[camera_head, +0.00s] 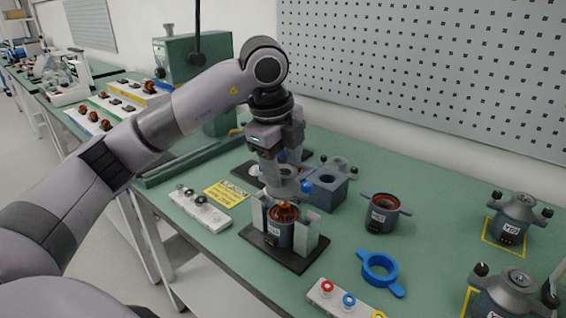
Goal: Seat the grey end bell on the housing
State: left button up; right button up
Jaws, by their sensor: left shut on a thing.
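My left gripper (281,163) comes down from above and is shut on the grey end bell (285,189), which has a blue knob on its right side. The end bell hangs just above the housing (281,232), a dark blue-grey cylinder with copper windings showing at its top. The housing stands upright between two pale plates on a black fixture base (292,259). A small gap seems to show between the end bell and the windings. The gripper hides much of the end bell's top. My right gripper is out of view.
A second housing with ears (381,214) and a blue ring with handles (379,269) stand to the right. A blue-grey block (325,188) is close behind the gripper. Assembled units (514,217) stand at far right. A button strip (347,300) lies in front.

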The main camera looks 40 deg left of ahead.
aim_at(284, 190)
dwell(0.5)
pick_arm(q)
jog(key=shift+s+b+x, duration=0.2)
jog(key=shift+b+x, duration=0.4)
jog(key=shift+x, duration=0.2)
jog(key=shift+s+b+x, duration=0.15)
jog(key=shift+b+x, duration=0.4)
jog(key=shift+x, duration=0.25)
jog(key=shift+f, duration=0.15)
jog(key=shift+s+b+x, duration=0.25)
jog(key=shift+b+x, duration=0.6)
jog(key=shift+x, duration=0.25)
jog(key=o, duration=1.4)
